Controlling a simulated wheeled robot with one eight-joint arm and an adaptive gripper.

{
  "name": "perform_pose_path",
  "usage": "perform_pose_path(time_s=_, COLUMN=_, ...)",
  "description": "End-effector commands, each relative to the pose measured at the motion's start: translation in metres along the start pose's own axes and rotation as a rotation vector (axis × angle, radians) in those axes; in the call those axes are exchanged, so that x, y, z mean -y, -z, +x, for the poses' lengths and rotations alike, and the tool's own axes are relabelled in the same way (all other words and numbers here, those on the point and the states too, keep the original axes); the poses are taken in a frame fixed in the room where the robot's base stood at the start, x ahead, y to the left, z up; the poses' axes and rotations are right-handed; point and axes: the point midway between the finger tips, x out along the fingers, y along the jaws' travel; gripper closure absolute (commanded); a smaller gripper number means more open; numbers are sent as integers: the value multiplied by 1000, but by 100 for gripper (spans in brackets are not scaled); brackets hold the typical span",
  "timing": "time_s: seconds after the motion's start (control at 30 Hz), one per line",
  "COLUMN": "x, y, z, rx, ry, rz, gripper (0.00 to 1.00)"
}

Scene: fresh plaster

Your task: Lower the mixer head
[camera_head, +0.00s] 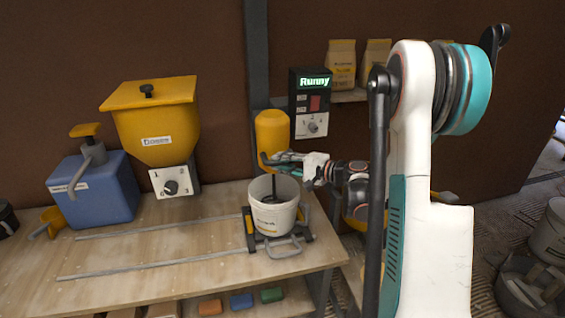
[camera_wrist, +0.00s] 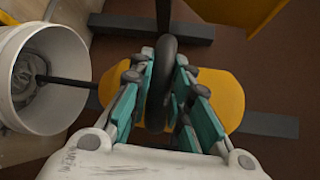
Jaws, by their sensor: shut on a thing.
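A dark mixing shaft (camera_wrist: 68,82) reaches into the bucket, over grey material.
The bucket sits in a dark cradle (camera_head: 249,232) at the right end of two bench rails (camera_head: 165,262). A control panel (camera_head: 311,104) displays "Runny". A yellow hopper (camera_head: 160,125) with a dial and a blue tank (camera_head: 98,190) stand left. The bench middle is clear.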

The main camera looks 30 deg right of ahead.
Motion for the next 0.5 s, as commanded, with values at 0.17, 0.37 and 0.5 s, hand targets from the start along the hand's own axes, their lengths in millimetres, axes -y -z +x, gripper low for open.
perform_pose_path(time_s=0.17, x=-6, y=-1, z=0, rx=2, ry=-13, rz=-7, gripper=100)
perform_pose_path(time_s=0.37, x=-6, y=-1, z=0, rx=2, ry=-12, rz=-6, gripper=62)
perform_pose_path(time_s=0.5, x=-5, y=-1, z=0, rx=1, ry=-10, rz=-5, gripper=62)
